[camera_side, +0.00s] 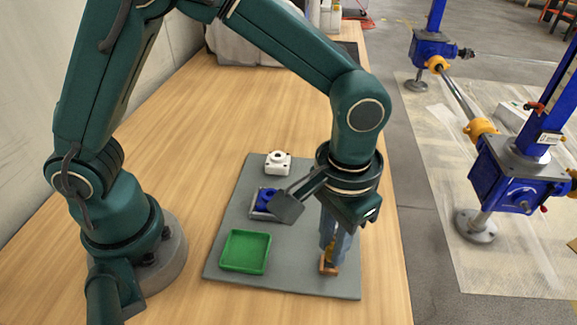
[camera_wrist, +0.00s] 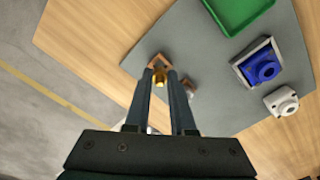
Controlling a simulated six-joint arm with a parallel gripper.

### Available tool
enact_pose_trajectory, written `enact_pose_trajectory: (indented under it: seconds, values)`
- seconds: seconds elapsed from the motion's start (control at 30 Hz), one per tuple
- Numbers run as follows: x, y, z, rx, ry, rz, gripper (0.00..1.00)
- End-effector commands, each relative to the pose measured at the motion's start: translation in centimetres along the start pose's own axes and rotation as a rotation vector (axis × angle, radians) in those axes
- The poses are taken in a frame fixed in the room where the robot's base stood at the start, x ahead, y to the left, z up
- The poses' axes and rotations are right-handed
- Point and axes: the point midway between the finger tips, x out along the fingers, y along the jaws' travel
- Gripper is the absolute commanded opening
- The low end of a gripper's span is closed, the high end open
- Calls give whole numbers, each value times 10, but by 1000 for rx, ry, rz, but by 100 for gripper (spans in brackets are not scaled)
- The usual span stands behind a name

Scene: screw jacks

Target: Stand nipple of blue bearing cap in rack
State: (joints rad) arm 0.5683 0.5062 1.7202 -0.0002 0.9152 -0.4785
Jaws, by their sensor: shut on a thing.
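My gripper (camera_wrist: 161,76) is shut on a small brass nipple (camera_wrist: 159,80), which shows between the fingertips in the wrist view. In the side view my gripper (camera_side: 332,249) points down at the right part of the grey mat. A small brown rack (camera_side: 328,267) is right at the fingertips; it also shows in the wrist view (camera_wrist: 153,60). The fingers partly hide it, and I cannot tell whether the nipple touches it. The blue bearing cap (camera_side: 267,198) sits in a pale holder to the left; it also shows in the wrist view (camera_wrist: 264,69).
A white bearing cap (camera_side: 278,162) stands behind the blue one. An empty green tray (camera_side: 246,250) lies at the front left of the grey mat (camera_side: 290,275). A small brownish thing (camera_wrist: 191,88) shows beside the fingers. The table's right edge is close.

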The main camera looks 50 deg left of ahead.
Motion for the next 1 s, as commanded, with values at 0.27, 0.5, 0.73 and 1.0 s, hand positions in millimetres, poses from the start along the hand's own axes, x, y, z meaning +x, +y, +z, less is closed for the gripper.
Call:
enact_pose_trajectory:
  seconds: [0.27, 0.5, 0.73, 1.0]
  values:
    - [0, 0, 0, 10, 0, 0, 0]
    - [1, 0, 0, 9, 0, 0, 0]
    - [6, 0, 0, 9, -1, 0, 0]
    - [13, 0, 0, 9, -2, -1, 0]
